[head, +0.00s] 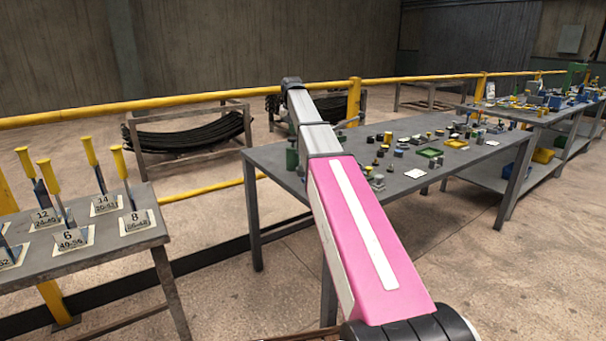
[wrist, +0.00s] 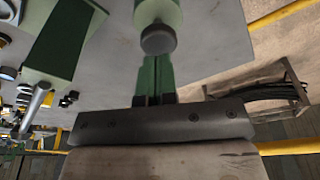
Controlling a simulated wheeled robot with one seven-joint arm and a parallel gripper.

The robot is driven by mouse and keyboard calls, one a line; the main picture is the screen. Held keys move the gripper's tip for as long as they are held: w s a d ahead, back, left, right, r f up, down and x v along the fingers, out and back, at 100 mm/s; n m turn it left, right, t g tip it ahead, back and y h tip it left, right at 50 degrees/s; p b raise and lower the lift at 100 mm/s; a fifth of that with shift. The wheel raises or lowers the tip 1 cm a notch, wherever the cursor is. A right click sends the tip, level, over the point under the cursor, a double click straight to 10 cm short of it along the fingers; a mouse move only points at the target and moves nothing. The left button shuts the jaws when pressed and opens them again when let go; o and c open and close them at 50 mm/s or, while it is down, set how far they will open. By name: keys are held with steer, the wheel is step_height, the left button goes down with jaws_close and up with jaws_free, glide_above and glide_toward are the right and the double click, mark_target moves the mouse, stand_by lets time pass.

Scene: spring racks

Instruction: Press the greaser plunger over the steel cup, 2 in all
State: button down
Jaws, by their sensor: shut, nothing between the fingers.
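In the wrist view a pale green body with a dark round knob (wrist: 158,40) shows at the top centre. It looks like the greaser and its plunger. My gripper (wrist: 157,62) is shut and empty, its narrow fingers pointing at the knob. The fingertips are close to or behind the knob; I cannot tell whether they touch it. In the head view a green cylinder (head: 291,158) stands at the table's near left end, beside my arm, which hides my gripper there. I cannot pick out the steel cup with certainty.
The grey table (head: 270,160) holds several small parts and a green tray (head: 429,152). In the wrist view a green block (wrist: 70,40) and a steel rod (wrist: 36,105) are at left. A side table (head: 90,260) with yellow-handled tools stands at left, beside a yellow rail (head: 200,98).

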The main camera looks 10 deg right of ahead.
mark_target(293, 138)
steer(key=shift+f, duration=0.3)
steer(key=shift+f, duration=1.25)
steer(key=shift+r, duration=1.7)
steer(key=shift+r, duration=0.1)
steer(key=shift+r, duration=2.9)
